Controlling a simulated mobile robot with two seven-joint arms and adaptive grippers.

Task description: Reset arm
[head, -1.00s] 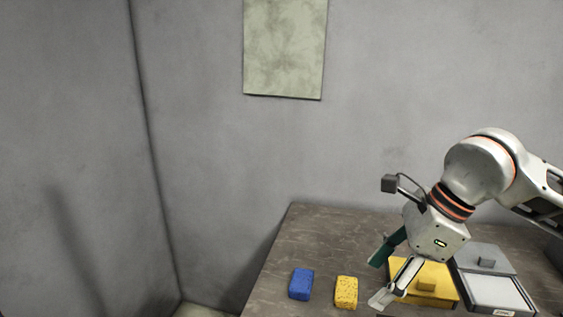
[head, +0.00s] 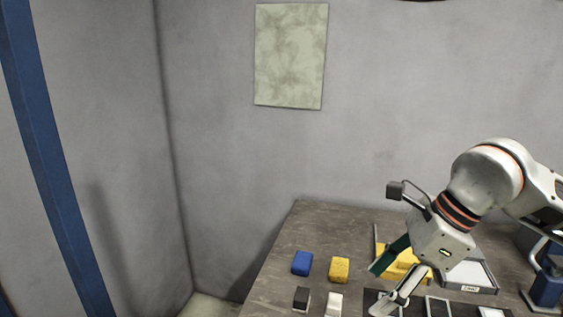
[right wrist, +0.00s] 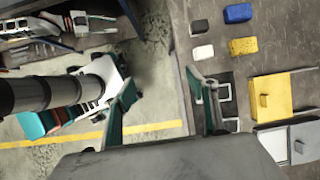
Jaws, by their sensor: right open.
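My right gripper (head: 381,286) is open and empty, its two green-padded fingers apart. It hangs over the near part of the dark table (head: 330,225), in front of the yellow box (head: 415,273) and right of a yellow sponge (head: 339,269). In the right wrist view the gripper (right wrist: 160,80) has nothing between its fingers. One fingertip is over the floor, the other near the table edge. I cannot tell its height above the table. My left gripper is in neither view.
A blue sponge (head: 302,263), a black block (head: 302,298) and a white block (head: 334,304) lie at the table's left. A grey box (head: 470,272) stands at right. A blue post (head: 55,170) rises at far left. Cluttered shelving (right wrist: 70,40) shows in the wrist view.

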